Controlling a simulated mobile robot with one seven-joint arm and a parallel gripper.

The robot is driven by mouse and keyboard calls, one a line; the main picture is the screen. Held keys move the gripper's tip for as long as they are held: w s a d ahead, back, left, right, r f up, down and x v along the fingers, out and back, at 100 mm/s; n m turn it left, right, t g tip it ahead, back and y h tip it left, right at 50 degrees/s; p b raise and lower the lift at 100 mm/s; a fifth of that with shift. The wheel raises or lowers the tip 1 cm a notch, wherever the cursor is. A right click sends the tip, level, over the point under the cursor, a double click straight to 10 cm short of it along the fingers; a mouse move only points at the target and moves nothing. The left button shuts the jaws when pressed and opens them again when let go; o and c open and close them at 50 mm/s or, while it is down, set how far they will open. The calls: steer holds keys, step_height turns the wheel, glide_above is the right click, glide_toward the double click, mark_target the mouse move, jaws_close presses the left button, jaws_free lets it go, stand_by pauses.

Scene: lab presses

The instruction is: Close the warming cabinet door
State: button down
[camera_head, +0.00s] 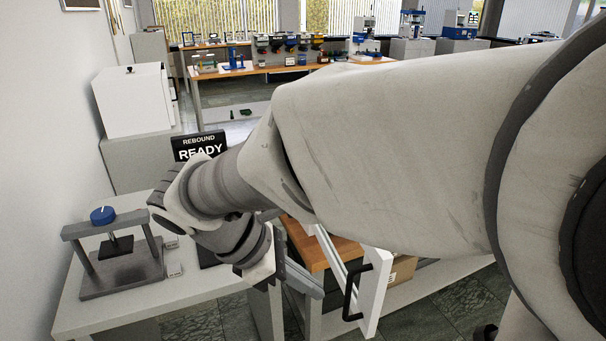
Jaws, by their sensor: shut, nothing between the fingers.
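A white door-like panel (376,292) with a black bar handle (352,290) stands out at the lower middle, right of my gripper. It looks swung open, and my arm hides most of what it is attached to. I cannot tell for certain that it is the warming cabinet door. My gripper (268,284) points down at the end of my arm, left of the panel and apart from it. It is shut and empty, and its fingertips are small and dark in this view.
A press with a blue knob (103,215) stands on the light table (190,284) at left. A READY sign (199,147) stands behind my wrist. A white box (134,100) sits on a grey cabinet by the wall. A wooden-topped bench is partly hidden below my arm.

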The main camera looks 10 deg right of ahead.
steer(key=a+n+h, duration=0.1)
steer(key=a+n, duration=0.1)
steer(key=b, duration=0.1)
glide_toward(372, 301)
steer(key=shift+t, duration=0.3)
steer(key=x, duration=0.5)
steer(key=shift+s+a+f, duration=0.3)
steer(key=shift+s+f, duration=0.05)
steer(key=shift+f, duration=0.05)
steer(key=shift+w+d, duration=0.1)
steer(key=shift+d, duration=0.45)
steer(key=shift+d, duration=0.1)
